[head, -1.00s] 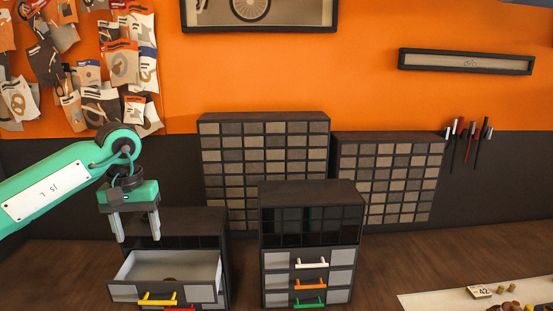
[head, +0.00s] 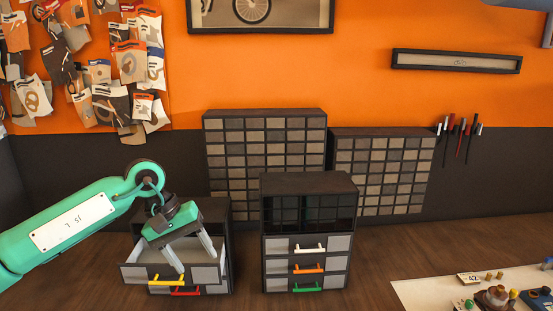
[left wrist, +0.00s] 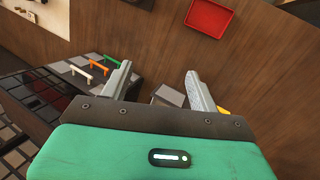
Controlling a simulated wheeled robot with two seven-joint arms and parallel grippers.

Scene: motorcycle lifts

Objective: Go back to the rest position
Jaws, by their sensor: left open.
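My left gripper (head: 199,262) is open and tilted, its fingers pointing down over the front of the left drawer cabinet (head: 220,217). Nothing shows between its fingers. In the left wrist view the two fingers (left wrist: 157,82) are spread apart. The cabinet's upper drawer (head: 137,274) with a yellow handle (head: 166,281) stands pulled out. The gripper partly hides this drawer and its inside, and I cannot tell whether a finger touches it. Below is a red handle (head: 185,291). My right gripper is not in view.
A second cabinet (head: 310,183) with white, orange and green handles stands to the right, its drawers shut. Larger cabinets (head: 265,112) stand behind. A pale mat (head: 422,291) with small parts lies at the right. A red tray (left wrist: 208,28) shows in the left wrist view. Bare wood lies between cabinets and mat.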

